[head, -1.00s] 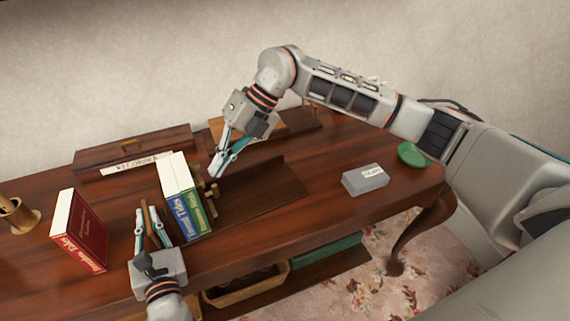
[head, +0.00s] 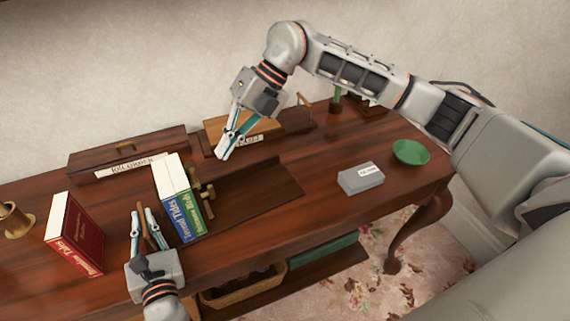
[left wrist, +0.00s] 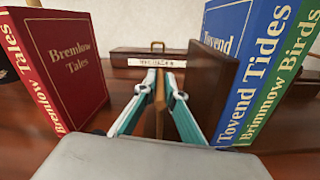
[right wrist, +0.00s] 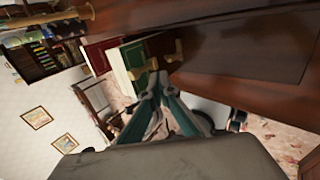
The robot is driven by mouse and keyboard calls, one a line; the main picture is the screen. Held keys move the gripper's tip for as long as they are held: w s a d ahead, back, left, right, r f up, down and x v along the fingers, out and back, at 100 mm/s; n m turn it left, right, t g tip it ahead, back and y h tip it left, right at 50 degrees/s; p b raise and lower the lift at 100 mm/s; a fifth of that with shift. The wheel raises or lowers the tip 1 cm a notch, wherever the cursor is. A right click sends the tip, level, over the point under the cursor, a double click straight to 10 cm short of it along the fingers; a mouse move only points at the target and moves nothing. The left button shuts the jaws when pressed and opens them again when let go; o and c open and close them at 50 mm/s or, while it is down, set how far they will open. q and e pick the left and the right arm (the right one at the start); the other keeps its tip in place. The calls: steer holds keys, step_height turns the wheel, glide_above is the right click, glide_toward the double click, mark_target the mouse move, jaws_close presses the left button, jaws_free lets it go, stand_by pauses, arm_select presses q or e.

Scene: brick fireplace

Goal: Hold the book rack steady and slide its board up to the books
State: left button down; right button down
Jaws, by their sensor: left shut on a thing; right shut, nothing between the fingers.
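The book rack (head: 262,194) is a dark wooden tray on the desk. The blue book (head: 180,217) and green book (head: 196,212) stand upright together at its left end. Its sliding board (head: 208,190), with brass fittings, stands close by the green book's right side; I cannot tell if they touch. My left gripper (head: 145,218) is shut on a thin brown wooden piece (left wrist: 159,103) left of the dark end panel (left wrist: 207,88). My right gripper (head: 222,152) is shut and empty, above and behind the board, apart from it.
A red book (head: 75,235) and a brass pot (head: 15,220) stand at the left. A recorder case (head: 130,150) lies behind. A grey box (head: 360,179) and green bowl (head: 411,152) are at the right. The rack's right part is empty.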

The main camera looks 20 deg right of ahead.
steer(key=v, duration=0.4)
steer(key=shift+d+r, duration=0.1)
steer(key=shift+r, duration=0.05)
arm_select(q)
steer(key=c, duration=2)
jaws_free()
steer(key=shift+s, duration=0.1)
